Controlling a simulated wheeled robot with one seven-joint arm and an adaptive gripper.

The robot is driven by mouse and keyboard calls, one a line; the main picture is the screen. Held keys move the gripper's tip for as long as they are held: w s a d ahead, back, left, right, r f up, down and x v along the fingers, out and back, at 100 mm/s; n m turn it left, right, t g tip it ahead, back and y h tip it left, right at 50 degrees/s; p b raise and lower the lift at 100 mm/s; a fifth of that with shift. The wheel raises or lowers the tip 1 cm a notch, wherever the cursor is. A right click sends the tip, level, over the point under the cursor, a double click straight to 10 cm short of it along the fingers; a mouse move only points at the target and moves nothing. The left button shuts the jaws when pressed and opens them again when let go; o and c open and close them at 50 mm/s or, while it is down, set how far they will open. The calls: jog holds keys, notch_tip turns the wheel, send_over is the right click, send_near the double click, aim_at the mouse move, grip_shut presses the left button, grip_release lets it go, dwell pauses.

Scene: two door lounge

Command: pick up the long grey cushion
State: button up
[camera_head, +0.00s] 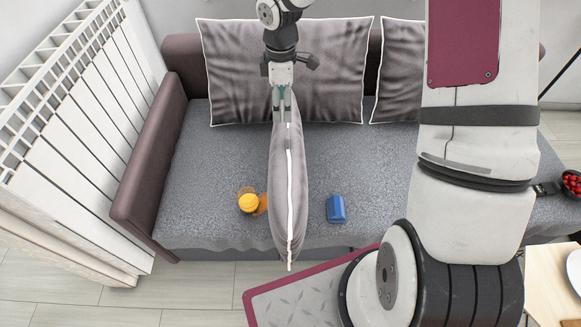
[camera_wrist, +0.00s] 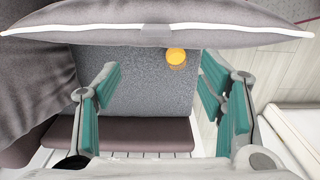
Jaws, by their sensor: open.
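A long grey cushion (camera_head: 279,190) with a white seam stands upright, edge-on, below my gripper (camera_head: 282,104) in the head view. Its lower end overlaps the sofa's front edge; I cannot tell what it rests on. In the wrist view the cushion (camera_wrist: 150,38) stretches across the top, beyond my gripper (camera_wrist: 160,84). The teal-padded fingers are wide apart, with sofa seat seen between them and nothing held there. Whether a finger touches the cushion cannot be told. Another wide grey cushion (camera_head: 235,75) leans on the sofa back, and part of a further one (camera_head: 397,80) shows to its right.
The grey sofa seat (camera_head: 200,150) has a brown armrest (camera_head: 150,150) at left. An orange-yellow object (camera_head: 249,203) lies left of the upright cushion and a blue object (camera_head: 336,209) right of it. A white radiator (camera_head: 75,130) stands at far left. Red fruit (camera_head: 573,184) sits at far right.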

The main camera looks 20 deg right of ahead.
aim_at(288, 133)
notch_tip(288, 133, down, 8)
jog(key=shift+r, duration=0.1)
jog(key=f, duration=0.2)
jog(key=d+f, duration=0.1)
jog(key=f, duration=0.1)
jog(key=shift+w+d+f, duration=0.1)
jog(key=shift+d+f, duration=0.05)
jog(key=shift+f, duration=0.6)
grip_shut()
